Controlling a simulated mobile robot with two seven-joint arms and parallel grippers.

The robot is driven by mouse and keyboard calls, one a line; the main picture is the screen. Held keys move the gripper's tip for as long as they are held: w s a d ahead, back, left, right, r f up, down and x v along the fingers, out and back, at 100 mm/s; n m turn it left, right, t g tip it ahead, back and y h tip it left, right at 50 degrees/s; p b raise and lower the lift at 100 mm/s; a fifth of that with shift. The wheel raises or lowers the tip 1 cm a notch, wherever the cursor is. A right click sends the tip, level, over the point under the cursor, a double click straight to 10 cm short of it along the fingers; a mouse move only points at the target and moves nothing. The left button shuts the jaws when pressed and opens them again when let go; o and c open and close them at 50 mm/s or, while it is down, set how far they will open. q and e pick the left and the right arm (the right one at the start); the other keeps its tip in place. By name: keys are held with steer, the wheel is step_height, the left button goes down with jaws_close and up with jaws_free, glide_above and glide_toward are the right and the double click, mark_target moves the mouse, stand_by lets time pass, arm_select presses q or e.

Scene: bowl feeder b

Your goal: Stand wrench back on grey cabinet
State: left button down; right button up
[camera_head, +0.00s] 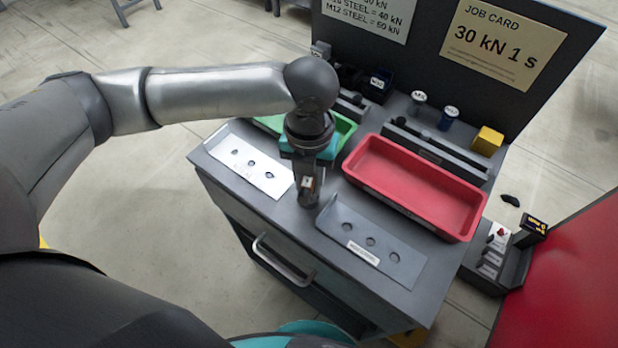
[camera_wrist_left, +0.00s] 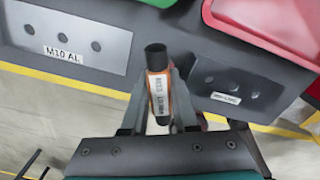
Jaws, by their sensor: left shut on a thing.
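The grey cabinet (camera_head: 268,221) stands in front of me with a handle on its front. My left gripper (camera_head: 308,190) points down over the front part of its top, between two hole plates. In the left wrist view my left gripper (camera_wrist_left: 158,88) is shut on the wrench (camera_wrist_left: 157,62), an orange and black piece with a white label. In the head view only a small part of the wrench shows between the fingers. Whether its lower end touches the cabinet top I cannot tell. My right gripper is not in view.
A white hole plate (camera_head: 243,165) lies left of my gripper and a grey one (camera_head: 372,247) right of it. A red tray (camera_head: 412,190) and a green tray (camera_head: 345,130) sit behind. A yellow block (camera_head: 488,141) stands at the back right.

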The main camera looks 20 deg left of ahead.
arm_select(q)
steer(key=c, duration=0.7)
jaws_free()
steer(key=shift+f, duration=0.1)
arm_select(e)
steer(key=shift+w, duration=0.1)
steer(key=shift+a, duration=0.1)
arm_select(q)
steer(key=shift+r, duration=0.3)
step_height(320, 180, up, 11)
steer(key=p, duration=0.3)
steer(key=shift+f, duration=0.1)
steer(key=shift+r+p, duration=0.35)
steer(key=shift+r, duration=0.1)
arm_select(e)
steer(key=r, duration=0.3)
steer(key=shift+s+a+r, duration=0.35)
